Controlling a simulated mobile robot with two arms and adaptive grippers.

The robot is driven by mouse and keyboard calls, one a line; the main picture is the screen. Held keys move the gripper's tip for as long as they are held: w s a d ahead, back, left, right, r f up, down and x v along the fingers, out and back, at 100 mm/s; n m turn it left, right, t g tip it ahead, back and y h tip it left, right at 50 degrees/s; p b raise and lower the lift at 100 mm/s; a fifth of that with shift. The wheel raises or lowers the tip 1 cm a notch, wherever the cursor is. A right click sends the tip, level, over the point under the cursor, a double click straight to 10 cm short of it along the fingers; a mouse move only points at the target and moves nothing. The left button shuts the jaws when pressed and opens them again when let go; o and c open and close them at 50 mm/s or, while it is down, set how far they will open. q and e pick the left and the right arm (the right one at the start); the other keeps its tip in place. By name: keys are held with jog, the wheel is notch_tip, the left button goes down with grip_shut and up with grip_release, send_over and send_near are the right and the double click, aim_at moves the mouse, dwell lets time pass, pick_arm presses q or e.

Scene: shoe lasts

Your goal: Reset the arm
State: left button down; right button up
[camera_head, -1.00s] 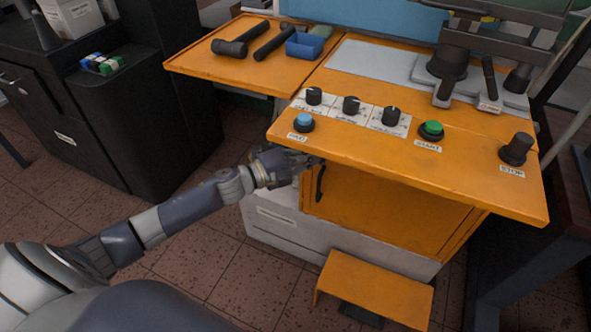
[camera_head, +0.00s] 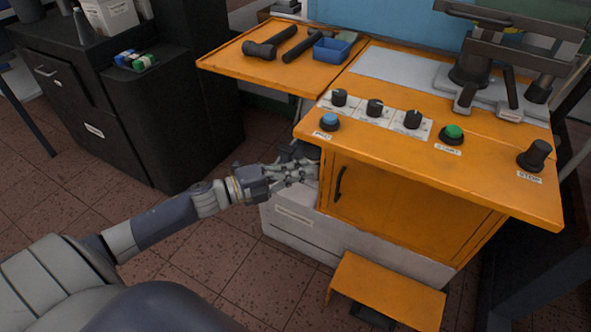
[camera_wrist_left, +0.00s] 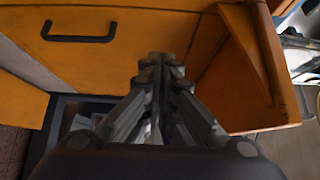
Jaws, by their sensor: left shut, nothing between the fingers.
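My left gripper (camera_head: 312,172) is in the head view beside the left side of the orange machine (camera_head: 400,195), below the tabletop's left edge. Its fingers are shut with nothing between them. In the left wrist view the closed fingers (camera_wrist_left: 160,62) point toward the orange cabinet front with its dark handle (camera_wrist_left: 80,38). I cannot tell whether the fingertips touch the machine. My right gripper is not in view.
The orange top carries a blue button (camera_head: 329,121), several black knobs, a green button (camera_head: 452,134) and a black stop knob (camera_head: 535,154). An orange step (camera_head: 388,290) stands in front. A black cabinet (camera_head: 110,120) is at left, with open tiled floor between.

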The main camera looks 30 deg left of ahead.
pick_arm(q)
jog(key=shift+s+a, duration=0.35)
jog(key=shift+s, duration=0.1)
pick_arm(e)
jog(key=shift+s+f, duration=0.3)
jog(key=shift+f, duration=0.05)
